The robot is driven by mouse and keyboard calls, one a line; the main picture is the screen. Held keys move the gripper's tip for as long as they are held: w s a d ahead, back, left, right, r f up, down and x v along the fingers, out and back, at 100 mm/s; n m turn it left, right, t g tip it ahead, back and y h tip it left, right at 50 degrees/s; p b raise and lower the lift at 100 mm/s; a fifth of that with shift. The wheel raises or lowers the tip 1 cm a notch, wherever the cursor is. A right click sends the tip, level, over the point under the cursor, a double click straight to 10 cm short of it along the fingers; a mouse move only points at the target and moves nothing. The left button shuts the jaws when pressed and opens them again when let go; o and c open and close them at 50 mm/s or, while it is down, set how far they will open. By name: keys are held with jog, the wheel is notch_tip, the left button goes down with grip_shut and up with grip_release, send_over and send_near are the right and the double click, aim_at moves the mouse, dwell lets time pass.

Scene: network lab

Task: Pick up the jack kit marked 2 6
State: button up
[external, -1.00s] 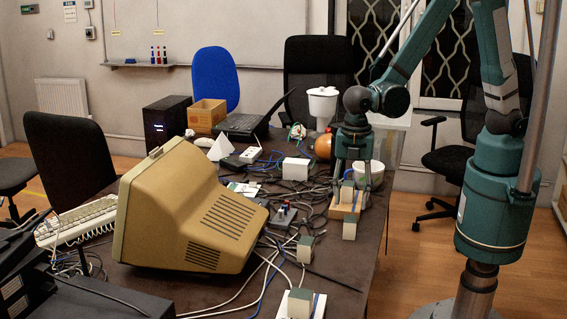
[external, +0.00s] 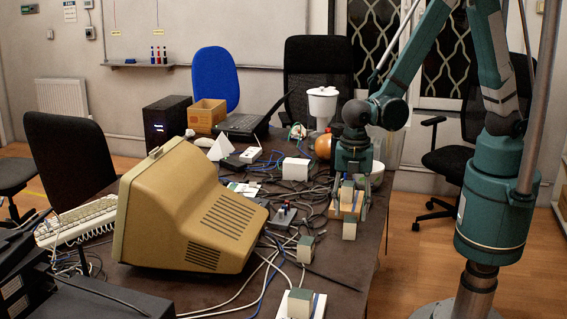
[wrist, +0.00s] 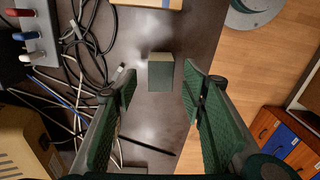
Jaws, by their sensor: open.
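Several small grey-green blocks stand along the table's right side, and no marking can be read on any, so I cannot tell which is the kit marked 2 6. One grey-green block (wrist: 161,75) shows in the wrist view between my open fingers, beyond their tips and apart from both. My gripper (wrist: 160,90) is open and empty. In the external view my gripper (external: 349,208) points down around a block with a pale wooden part, with a grey block (external: 349,230) just in front. Other blocks (external: 306,248) (external: 299,303) stand nearer the camera.
A beige monitor (external: 190,215) fills the table's left. A grey box with red, white and blue plugs (wrist: 27,38) and loose cables lie left of my fingers. A wooden edge (wrist: 150,4) shows at the top. The table edge and floor (wrist: 235,85) are on the right.

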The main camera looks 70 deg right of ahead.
aim_at(351, 219)
jog(key=shift+f, duration=0.15)
jog(key=shift+s+a+f+b, duration=0.15)
jog(key=shift+f+b, duration=0.5)
jog(key=shift+f, duration=1.85)
jog(key=c, duration=1)
